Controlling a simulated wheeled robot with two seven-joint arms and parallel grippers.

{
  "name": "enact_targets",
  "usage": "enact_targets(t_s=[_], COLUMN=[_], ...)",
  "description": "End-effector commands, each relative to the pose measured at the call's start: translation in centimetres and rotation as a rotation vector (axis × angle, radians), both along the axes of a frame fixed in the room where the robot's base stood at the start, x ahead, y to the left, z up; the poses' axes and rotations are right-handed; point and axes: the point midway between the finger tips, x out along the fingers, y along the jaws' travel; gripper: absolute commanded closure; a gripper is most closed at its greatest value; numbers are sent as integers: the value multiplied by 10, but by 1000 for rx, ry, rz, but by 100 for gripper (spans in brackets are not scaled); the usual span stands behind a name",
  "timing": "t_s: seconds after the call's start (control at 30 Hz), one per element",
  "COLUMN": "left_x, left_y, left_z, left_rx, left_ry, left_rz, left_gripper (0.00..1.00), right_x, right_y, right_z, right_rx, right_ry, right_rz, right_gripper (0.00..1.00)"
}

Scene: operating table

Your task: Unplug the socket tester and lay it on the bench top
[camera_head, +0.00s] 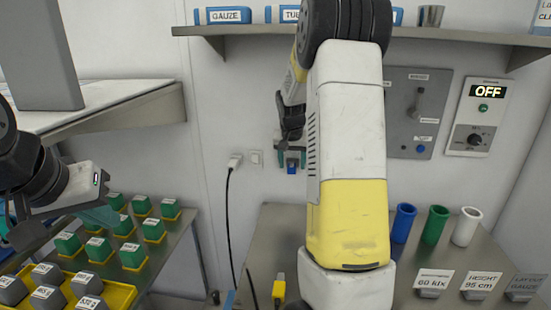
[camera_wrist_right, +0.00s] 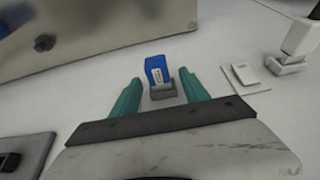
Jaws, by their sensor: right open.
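The socket tester (camera_wrist_right: 157,70) is a small blue block with a white label, seated in a grey wall socket (camera_wrist_right: 163,91). In the head view the tester (camera_head: 291,170) shows as a small blue patch on the wall. My right gripper (camera_wrist_right: 160,98) is open, its teal fingers on either side of the tester and socket with gaps to both. It also shows in the head view (camera_head: 291,159). The metal bench top (camera_head: 274,222) lies below, partly hidden by my right arm. My left gripper (camera_head: 55,222) is apart from these, its teal fingers spread over the left table.
A white plug with a black cable (camera_head: 234,162) and a switch plate (camera_head: 256,158) are left of the tester. Blue, green and white cups (camera_head: 436,225) and labels stand at the bench's right. A shelf (camera_head: 450,37) hangs above. Bare bench shows left of my right arm.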

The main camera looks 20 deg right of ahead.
Motion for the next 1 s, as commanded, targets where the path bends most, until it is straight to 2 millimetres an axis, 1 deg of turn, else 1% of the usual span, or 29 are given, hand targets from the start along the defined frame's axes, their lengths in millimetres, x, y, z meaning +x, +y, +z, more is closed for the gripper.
enact_targets(t_s=[0.17,0.27,0.3,0.37,0.43,0.47,0.5,0.53,0.63,0.67,0.83,1.0], left_x=[0,0,0,0,0,0,0,0,0,0,0,0], left_y=[0,0,0,0,0,0,0,0,0,0,0,0], left_z=[0,0,0,0,0,0,0,0,0,0,0,0], left_rx=[0,0,0,0,0,0,0,0,0,0,0,0], left_ry=[0,0,0,0,0,0,0,0,0,0,0,0], left_rz=[0,0,0,0,0,0,0,0,0,0,0,0], left_gripper=[100,100,100,100,100,100,100,100,100,100,100,100], right_x=[0,0,0,0,0,0,0,0,0,0,0,0], right_y=[0,0,0,0,0,0,0,0,0,0,0,0], right_z=[0,0,0,0,0,0,0,0,0,0,1,3], right_rx=[0,0,0,0,0,0,0,0,0,0,1,23], right_ry=[0,0,0,0,0,0,0,0,0,0,3,47], right_rz=[0,0,0,0,0,0,0,0,0,0,0,0], right_gripper=[47,65,72,84,98,100,100,77,96,100,100,100])
